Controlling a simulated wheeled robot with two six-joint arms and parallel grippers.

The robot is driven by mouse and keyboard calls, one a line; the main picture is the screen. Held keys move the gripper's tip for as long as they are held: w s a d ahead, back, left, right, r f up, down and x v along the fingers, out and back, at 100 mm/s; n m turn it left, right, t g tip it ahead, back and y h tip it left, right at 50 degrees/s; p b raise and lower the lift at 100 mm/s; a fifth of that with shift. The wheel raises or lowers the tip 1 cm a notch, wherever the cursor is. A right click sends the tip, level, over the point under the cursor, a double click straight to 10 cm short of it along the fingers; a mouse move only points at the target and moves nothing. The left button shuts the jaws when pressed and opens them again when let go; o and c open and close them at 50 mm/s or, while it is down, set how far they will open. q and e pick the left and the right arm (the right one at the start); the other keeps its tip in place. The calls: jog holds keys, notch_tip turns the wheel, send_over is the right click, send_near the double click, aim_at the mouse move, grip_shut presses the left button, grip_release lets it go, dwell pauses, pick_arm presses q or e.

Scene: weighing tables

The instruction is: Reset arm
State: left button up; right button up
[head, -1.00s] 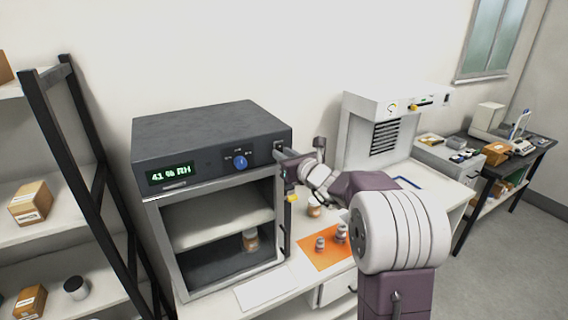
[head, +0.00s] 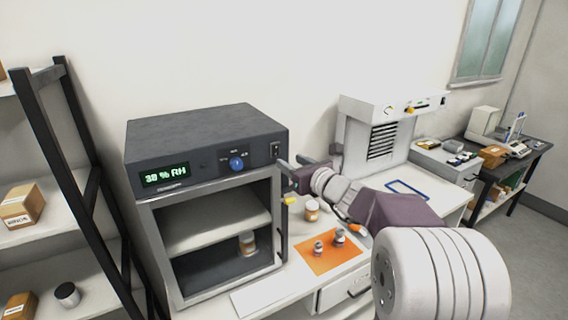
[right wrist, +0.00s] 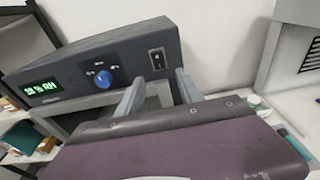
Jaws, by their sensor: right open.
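My right gripper (head: 287,174) is beside the right front edge of the grey humidity cabinet (head: 205,150), just below its control panel. Its two fingers also show in the right wrist view (right wrist: 157,92), parted with nothing between them, in front of the cabinet's power switch. The cabinet's display reads about 38 % RH. Its front looks open, and a brown jar with a white lid (head: 247,243) stands inside on the floor. My left gripper is not in view.
An orange mat (head: 325,262) with two small bottles (head: 338,237) lies on the bench, a jar (head: 312,210) behind it. A white box-shaped enclosure (head: 376,135) stands farther right. A black-framed shelf (head: 75,170) with boxes is at left. A white sheet (head: 262,292) lies in front.

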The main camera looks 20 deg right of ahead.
jog(key=shift+s+d+r, duration=0.1)
jog(key=shift+s+r, duration=0.05)
jog(key=shift+s, duration=0.9)
jog(key=shift+w, duration=0.1)
